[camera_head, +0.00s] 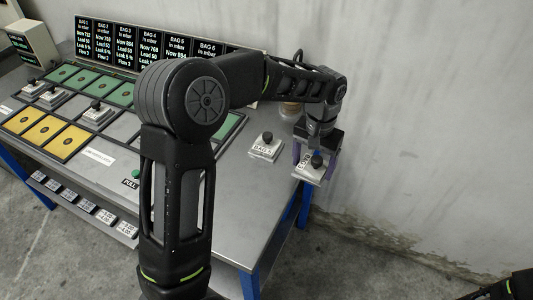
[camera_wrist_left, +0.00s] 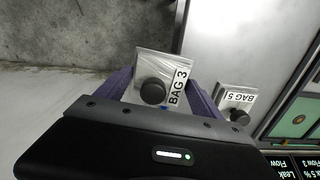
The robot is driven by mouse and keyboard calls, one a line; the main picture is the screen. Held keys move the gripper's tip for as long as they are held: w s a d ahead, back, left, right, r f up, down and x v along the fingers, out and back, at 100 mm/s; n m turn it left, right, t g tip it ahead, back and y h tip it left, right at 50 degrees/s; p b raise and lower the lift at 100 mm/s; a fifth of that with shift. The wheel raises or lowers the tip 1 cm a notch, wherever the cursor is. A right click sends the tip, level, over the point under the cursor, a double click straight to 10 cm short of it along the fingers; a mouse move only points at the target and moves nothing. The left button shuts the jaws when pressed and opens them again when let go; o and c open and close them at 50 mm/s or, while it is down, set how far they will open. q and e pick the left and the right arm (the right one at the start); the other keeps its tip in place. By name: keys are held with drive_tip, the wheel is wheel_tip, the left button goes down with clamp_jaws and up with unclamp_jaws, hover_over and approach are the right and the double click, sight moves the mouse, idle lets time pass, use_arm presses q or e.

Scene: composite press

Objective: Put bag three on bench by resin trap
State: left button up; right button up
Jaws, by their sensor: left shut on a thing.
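Bag 3 (camera_head: 308,174) is a pale square packet with a black knob and a label reading BAG 3. My left gripper (camera_head: 316,158) is shut on it, with one purple finger at each side. In the left wrist view, bag 3 (camera_wrist_left: 150,64) is between the fingers, with floor behind much of it, by the edge of the bench (camera_wrist_left: 215,50). In the head view it is at the bench's right end. An amber round thing (camera_head: 291,108), possibly the resin trap, is partly hidden behind my left arm. My right gripper is out of view.
Bag 5 (camera_head: 265,148) lies on the bench just left of the held bag. Green and yellow panels (camera_head: 42,129), more knobbed packets (camera_head: 97,114) and a row of readout screens (camera_head: 123,47) fill the left and back. A wall (camera_head: 430,120) stands behind.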

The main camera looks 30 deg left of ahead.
use_arm(q)
drive_tip(key=s+a+r+n, duration=0.1)
drive_tip(key=a+n, duration=0.1)
drive_tip(key=s+a+r+n+b, duration=0.1)
drive_tip(key=a+n, duration=0.2)
drive_tip(key=s+a+r+n, duration=0.1)
drive_tip(key=s+a+n, duration=0.1)
drive_tip(key=n, duration=0.1)
drive_tip(key=shift+a+r+b, duration=0.1)
drive_tip(key=shift+a+b, duration=0.1)
drive_tip(key=shift+b, duration=0.15)
drive_tip(key=s+a+r+n+b, duration=0.1)
drive_tip(key=s+a+r+n, duration=0.2)
drive_tip(key=s+a+n, duration=0.4)
drive_tip(key=n, duration=0.4)
drive_tip(key=shift+s+a+r, duration=0.2)
drive_tip(key=shift+s+r, duration=0.05)
drive_tip(key=shift+r, duration=0.1)
hover_over(243, 186)
drive_tip(key=shift+f+b, duration=0.4)
drive_tip(key=shift+f, duration=2.75)
drive_tip(key=shift+f, duration=1.9)
